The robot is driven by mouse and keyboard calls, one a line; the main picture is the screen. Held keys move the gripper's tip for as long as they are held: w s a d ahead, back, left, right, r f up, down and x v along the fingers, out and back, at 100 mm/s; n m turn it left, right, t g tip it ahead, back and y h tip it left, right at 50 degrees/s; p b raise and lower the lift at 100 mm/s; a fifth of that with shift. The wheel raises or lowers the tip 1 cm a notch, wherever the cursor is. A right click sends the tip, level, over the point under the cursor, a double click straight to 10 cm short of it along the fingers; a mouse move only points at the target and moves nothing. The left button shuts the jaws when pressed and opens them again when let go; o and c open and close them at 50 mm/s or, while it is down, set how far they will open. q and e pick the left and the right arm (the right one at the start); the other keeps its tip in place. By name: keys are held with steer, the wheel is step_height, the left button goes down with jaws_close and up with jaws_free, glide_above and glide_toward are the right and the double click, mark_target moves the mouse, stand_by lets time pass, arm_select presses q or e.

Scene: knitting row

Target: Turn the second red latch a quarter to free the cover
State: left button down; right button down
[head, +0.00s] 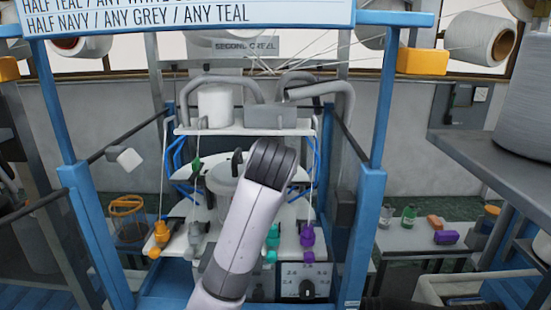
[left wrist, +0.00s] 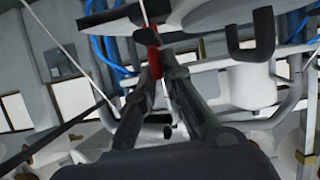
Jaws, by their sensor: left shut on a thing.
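In the left wrist view, a red latch (left wrist: 153,60) sits below the edge of a round grey part that may be the cover (left wrist: 205,17). My left gripper (left wrist: 158,76) is shut on the latch, with its two fingertips against it. A black handle (left wrist: 251,36) stands to the right. In the head view, my arm rises through the middle of the machine and hides its gripper and the red latch. A grey round part with a black handle (head: 237,160) shows left of my arm. My right gripper is in neither view.
Blue posts (head: 376,130) frame the machine on both sides. Orange (head: 161,232) and purple (head: 307,236) pieces sit at its front, near a dial (head: 307,288). Thin yarns run down from above. A side table (head: 405,242) with small items stands at right.

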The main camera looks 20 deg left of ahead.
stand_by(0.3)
arm_select(q)
steer(key=c, duration=1.7)
jaws_free()
steer(key=v, duration=1.2)
steer(key=shift+d, duration=0.2)
